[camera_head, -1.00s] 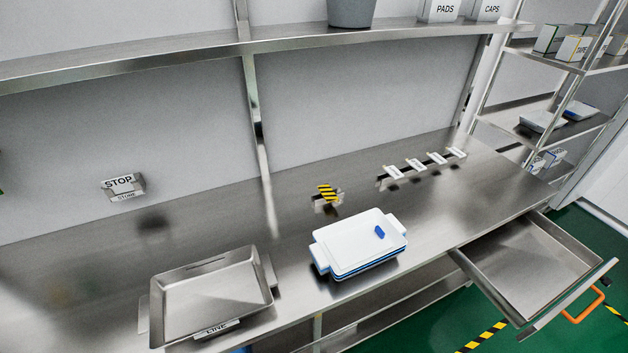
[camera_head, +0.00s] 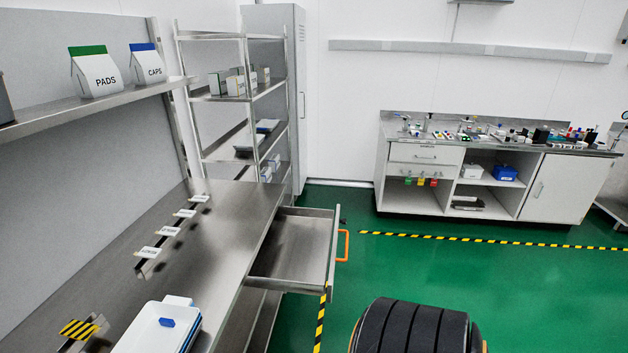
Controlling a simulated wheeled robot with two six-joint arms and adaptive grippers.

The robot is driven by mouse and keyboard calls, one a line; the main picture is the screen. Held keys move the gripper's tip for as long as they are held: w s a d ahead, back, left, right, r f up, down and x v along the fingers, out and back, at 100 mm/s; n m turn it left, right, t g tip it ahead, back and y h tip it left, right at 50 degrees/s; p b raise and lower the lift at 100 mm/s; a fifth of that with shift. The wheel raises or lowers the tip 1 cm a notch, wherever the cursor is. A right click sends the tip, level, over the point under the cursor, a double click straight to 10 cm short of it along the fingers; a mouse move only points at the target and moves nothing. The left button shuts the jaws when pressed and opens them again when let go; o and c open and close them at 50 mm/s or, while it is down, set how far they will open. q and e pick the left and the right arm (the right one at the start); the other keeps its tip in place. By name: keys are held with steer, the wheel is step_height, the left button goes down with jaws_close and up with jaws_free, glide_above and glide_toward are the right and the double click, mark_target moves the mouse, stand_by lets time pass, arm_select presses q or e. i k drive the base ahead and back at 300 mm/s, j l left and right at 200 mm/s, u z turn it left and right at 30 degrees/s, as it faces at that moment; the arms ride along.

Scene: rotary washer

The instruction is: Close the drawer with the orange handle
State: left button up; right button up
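The drawer (camera_head: 292,262) stands pulled out from the right side of the steel bench. It is a shallow steel tray, and the inside that shows looks empty. Its orange handle (camera_head: 345,246) is a loop on the outer face of the drawer front, facing right over the green floor. Neither of my grippers is in view, and nothing touches the handle.
The steel bench (camera_head: 215,235) holds white trays (camera_head: 155,332) at the near end and a row of small labels. A shelf rack (camera_head: 240,100) stands behind the drawer. Green floor (camera_head: 400,268) is open to the right, before a white cabinet (camera_head: 400,200).

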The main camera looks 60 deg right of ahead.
mark_target(293, 256)
steer(key=z, duration=1.8)
steer(key=i+l, duration=0.15)
steer(key=l, duration=0.2)
steer(key=i+l, duration=0.1)
steer(key=l, duration=0.25)
steer(key=i+l+u, duration=0.1)
steer(key=u, duration=0.5)
steer(key=i+l+u, duration=0.2)
steer(key=l, duration=0.55)
steer(key=i+l+u, duration=0.25)
steer(key=l, duration=0.5)
steer(key=l+u, duration=0.2)
steer(key=l, duration=0.55)
